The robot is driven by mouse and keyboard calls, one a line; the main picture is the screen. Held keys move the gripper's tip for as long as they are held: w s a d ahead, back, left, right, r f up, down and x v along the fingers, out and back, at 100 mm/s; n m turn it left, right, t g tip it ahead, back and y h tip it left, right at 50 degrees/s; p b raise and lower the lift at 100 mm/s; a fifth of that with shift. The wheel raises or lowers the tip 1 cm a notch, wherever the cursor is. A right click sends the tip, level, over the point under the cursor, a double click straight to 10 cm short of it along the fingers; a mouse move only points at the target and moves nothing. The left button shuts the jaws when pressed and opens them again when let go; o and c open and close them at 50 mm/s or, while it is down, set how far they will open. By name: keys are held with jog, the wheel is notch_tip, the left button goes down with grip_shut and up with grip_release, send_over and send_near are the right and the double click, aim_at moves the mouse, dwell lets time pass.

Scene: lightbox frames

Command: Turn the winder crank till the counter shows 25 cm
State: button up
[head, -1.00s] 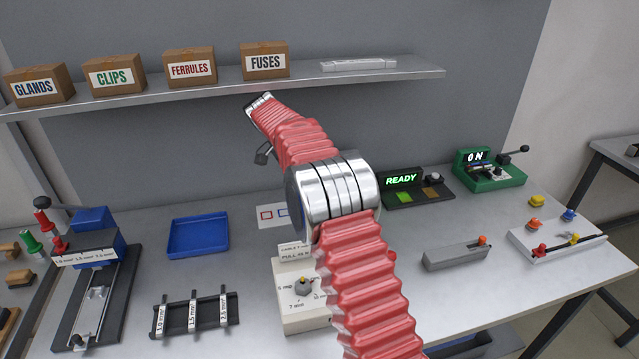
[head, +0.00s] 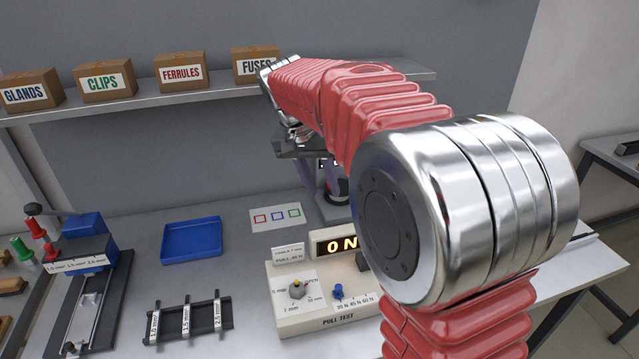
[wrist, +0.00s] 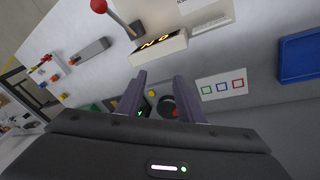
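My gripper (head: 322,190) points down over the back middle of the bench. In the wrist view its two fingers (wrist: 160,76) stand apart with nothing held between them. Beneath it is a dark round device (head: 337,188) on a grey base; the wrist view shows its dark disc with a red part (wrist: 167,106) near the right finger. This may be the winder, but I cannot make out its crank or any counter in cm. My arm and the fingers hide much of it.
The pull tester (head: 325,322) shows 0 N in front of my gripper. A card with coloured squares (head: 262,222), a blue tray (head: 190,241) and a blue-headed rail device (head: 88,262) lie left. A shelf (head: 190,93) with labelled boxes runs behind.

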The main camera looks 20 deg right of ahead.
jog(key=s+a+f+n+t+y, duration=0.1)
jog(key=s+n+t, duration=0.1)
jog(key=s, duration=1.1)
jog(key=s+a+f+n+t+y, duration=0.2)
jog(key=s+n, duration=0.2)
jog(key=s, duration=0.9)
jog(key=shift+s+a+f+n+t, duration=0.2)
jog(key=shift+f+n+t, duration=0.1)
jog(key=shift+t, duration=0.1)
jog(key=shift+d, duration=0.1)
